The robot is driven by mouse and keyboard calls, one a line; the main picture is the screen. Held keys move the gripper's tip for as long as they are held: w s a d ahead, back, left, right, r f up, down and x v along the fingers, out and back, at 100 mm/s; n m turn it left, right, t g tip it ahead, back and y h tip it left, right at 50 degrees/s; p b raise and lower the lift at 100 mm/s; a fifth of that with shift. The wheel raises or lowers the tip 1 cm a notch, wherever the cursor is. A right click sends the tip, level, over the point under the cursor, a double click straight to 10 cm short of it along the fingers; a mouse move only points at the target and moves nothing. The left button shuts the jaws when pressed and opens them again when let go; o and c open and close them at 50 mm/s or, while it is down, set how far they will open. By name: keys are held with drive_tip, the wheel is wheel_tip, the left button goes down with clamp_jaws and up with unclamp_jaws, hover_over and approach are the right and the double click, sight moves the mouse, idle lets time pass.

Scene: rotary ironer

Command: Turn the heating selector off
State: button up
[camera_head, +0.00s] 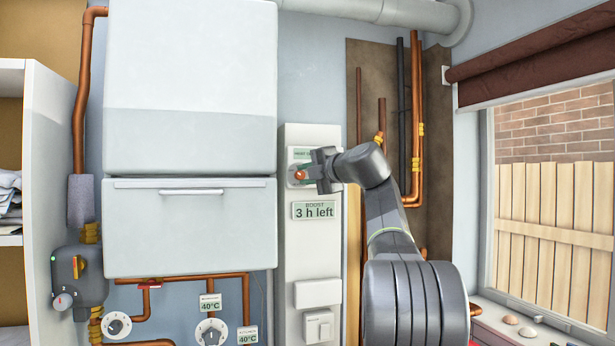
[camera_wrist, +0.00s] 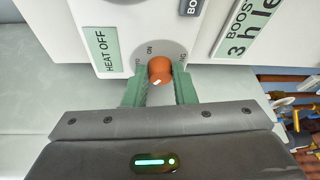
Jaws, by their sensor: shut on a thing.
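The heating selector is an orange-brown knob (camera_wrist: 159,70) on a round grey dial plate on a white panel. In the head view the knob (camera_head: 300,174) shows small at the upper part of the panel. A white mark shows on the knob's near side. A green display (camera_wrist: 100,50) beside the dial reads "HEAT OFF". My gripper (camera_head: 307,173) partly covers the dial in the head view.
A display (camera_head: 315,211) below the selector reads "BOOST 3 h left". A switch (camera_head: 319,327) sits lower on the white panel (camera_head: 300,255). A large white cabinet (camera_head: 190,230) stands close on the left. Copper pipes (camera_head: 415,130) run up the wall at right, behind my arm.

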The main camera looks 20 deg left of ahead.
drive_tip(key=shift+f+n, duration=0.1)
drive_tip(key=shift+n, duration=0.3)
idle(0.3)
drive_tip(key=o, duration=1)
drive_tip(key=shift+a, duration=0.1)
drive_tip(key=shift+s, duration=0.1)
drive_tip(key=b+v, duration=0.2)
drive_tip(key=v, duration=1.2)
drive_tip(key=shift+r+b, duration=0.4)
drive_tip(key=shift+a, duration=0.15)
drive_tip(key=p+x, duration=0.1)
drive_tip(key=x, duration=0.3)
drive_tip(key=p+x, duration=0.1)
drive_tip(key=x, duration=0.9)
drive_tip(key=shift+f+p, duration=0.25)
drive_tip(key=shift+p, duration=0.15)
